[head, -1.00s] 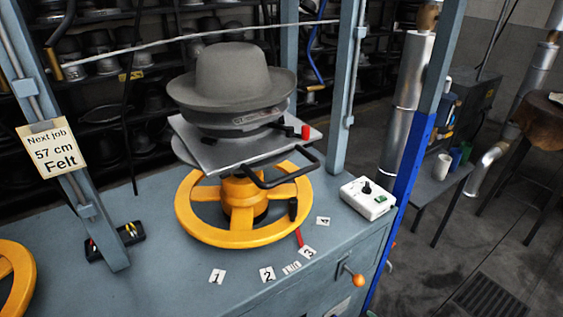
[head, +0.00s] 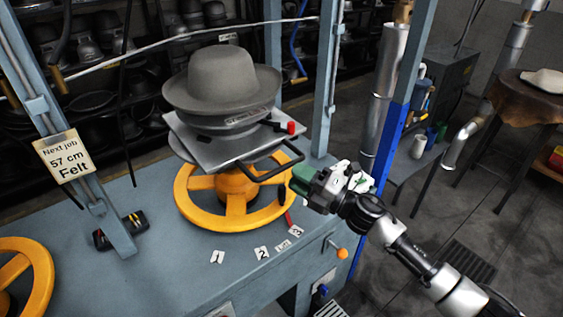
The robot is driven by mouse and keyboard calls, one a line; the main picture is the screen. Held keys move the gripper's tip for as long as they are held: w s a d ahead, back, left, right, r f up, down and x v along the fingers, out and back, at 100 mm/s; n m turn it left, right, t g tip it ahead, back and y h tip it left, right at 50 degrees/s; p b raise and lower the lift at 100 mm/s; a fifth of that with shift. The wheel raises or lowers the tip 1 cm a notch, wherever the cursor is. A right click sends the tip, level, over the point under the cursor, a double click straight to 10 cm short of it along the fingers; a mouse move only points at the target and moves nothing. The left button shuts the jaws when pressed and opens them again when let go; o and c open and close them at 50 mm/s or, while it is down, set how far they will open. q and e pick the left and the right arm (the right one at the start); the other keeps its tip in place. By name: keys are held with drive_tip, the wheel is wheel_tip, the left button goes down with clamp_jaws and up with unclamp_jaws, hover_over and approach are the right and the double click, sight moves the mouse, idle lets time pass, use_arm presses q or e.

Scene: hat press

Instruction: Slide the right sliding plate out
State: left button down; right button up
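The right sliding plate (head: 200,150) is a flat grey metal plate above the yellow handwheel (head: 213,222). It bears a grey felt hat (head: 222,75) on a round block. A black bar handle (head: 268,174) sticks out from the plate's front right side. My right gripper (head: 297,184) comes in from the lower right, with its green-tipped end close to the right end of the handle. I cannot tell whether it touches the handle or whether its fingers are apart. My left gripper is not in view.
Blue-grey frame posts (head: 327,85) rise near the plate. Numbered cards (head: 262,253) and an orange knob (head: 342,254) are at the front edge. A second yellow wheel (head: 35,275) is at the lower left.

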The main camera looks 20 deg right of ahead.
sight(282, 169)
drive_tip(key=p+x, duration=0.1)
drive_tip(key=x, duration=0.3)
drive_tip(key=shift+w+a, duration=0.25)
drive_tip(key=shift+w, duration=0.05)
clamp_jaws()
